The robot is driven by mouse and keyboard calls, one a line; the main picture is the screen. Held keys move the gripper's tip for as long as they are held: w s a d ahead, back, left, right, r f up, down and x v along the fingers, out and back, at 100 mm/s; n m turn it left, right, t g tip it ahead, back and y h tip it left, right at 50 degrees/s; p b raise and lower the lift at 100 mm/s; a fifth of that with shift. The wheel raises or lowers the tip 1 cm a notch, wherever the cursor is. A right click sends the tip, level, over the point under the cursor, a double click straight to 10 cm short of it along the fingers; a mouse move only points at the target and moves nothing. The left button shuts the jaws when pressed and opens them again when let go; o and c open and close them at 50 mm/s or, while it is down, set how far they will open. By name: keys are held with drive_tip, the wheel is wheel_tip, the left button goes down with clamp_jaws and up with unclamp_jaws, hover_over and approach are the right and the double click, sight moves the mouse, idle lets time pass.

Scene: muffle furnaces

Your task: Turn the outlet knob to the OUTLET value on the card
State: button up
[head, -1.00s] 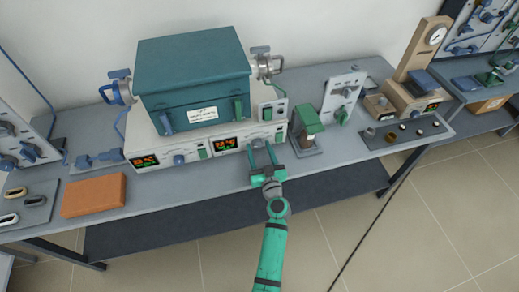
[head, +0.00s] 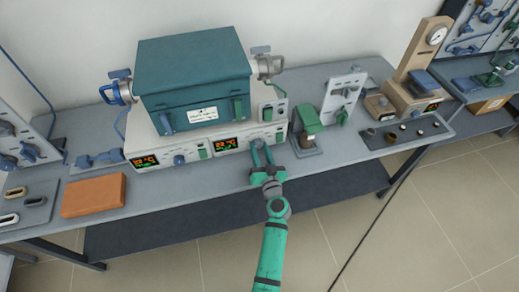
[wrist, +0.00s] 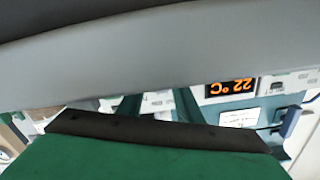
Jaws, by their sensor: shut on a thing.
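The knob (head: 257,143) on the white front panel, right of the right-hand display, is mostly hidden by my fingers. My gripper (head: 262,154) is shut on it, its green fingers pointing at the panel. I cannot read the knob's setting or whether it is marked as the outlet. In the wrist view my green fingers (wrist: 158,104) reach toward the panel, and the knob is not clear. A white card (head: 202,115) is on the front of the teal furnace box (head: 190,85); its text is too small to read.
Two lit displays sit on the panel, left (head: 145,161) and right (head: 230,144); a blue knob (head: 179,160) lies between them. A green stand (head: 307,130) is close to the right of my gripper. An orange block (head: 94,195) lies at the left of the bench.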

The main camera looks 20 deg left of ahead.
drive_tip(key=shift+m, duration=0.3)
drive_tip(key=o, duration=1)
drive_tip(key=shift+o, duration=0.2)
drive_tip(key=v, duration=1.1)
